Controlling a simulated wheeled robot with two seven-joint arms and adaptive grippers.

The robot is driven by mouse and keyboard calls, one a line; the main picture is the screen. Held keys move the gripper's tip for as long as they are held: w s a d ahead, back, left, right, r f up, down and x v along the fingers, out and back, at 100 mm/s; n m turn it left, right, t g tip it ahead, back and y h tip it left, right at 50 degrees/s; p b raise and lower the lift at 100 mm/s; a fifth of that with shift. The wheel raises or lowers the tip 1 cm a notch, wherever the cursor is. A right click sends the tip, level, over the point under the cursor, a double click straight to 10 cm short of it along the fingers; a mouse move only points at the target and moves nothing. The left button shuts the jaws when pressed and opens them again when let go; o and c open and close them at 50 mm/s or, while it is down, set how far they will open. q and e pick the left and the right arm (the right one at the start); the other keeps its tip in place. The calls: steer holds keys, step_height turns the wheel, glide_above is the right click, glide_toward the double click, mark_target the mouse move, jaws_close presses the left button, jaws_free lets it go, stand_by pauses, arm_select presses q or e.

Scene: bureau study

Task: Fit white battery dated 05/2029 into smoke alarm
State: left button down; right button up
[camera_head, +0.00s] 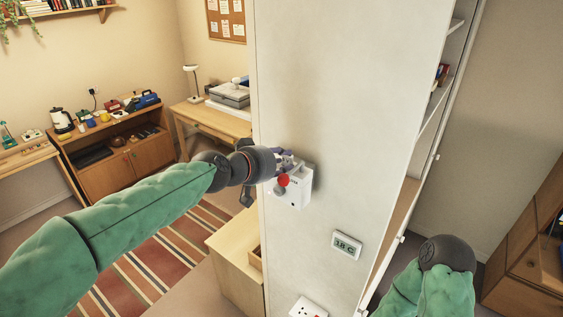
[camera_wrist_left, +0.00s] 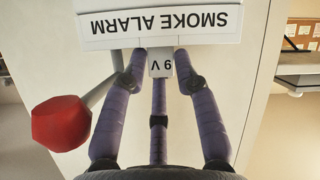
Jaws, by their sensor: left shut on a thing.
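The white smoke alarm (camera_head: 294,192) is fixed to the pale wall panel; its lettered front (camera_wrist_left: 160,22) appears upside down in the left wrist view. A grey lever with a red knob (camera_head: 283,180) sticks out from it, and the knob is large in the left wrist view (camera_wrist_left: 62,123). My left gripper (camera_wrist_left: 161,66) is shut on a white battery (camera_wrist_left: 160,60) marked "9 V", right at the alarm's edge. The battery's far end is hidden, so I cannot tell how deep it sits. No date is readable. My right gripper is out of view; only part of that arm shows.
A thermostat display (camera_head: 346,245) reading 18 C and a wall socket (camera_head: 308,308) are below the alarm. An open shelf unit (camera_head: 425,125) stands right of the panel. A desk (camera_head: 212,122) and a low cabinet (camera_head: 122,160) stand to the left, beyond a striped rug (camera_head: 150,262).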

arm_select(q)
steer(key=shift+d+f, duration=0.15)
steer(key=shift+f, duration=0.45)
steer(key=c, duration=0.9)
jaws_free()
steer(key=shift+o, duration=0.2)
steer(key=shift+f, duration=0.1)
steer(key=shift+r+p, duration=0.85)
steer(key=shift+r, duration=0.4)
steer(key=shift+r+p, duration=1.9)
steer(key=shift+r, duration=0.9)
steer(key=shift+f, duration=0.1)
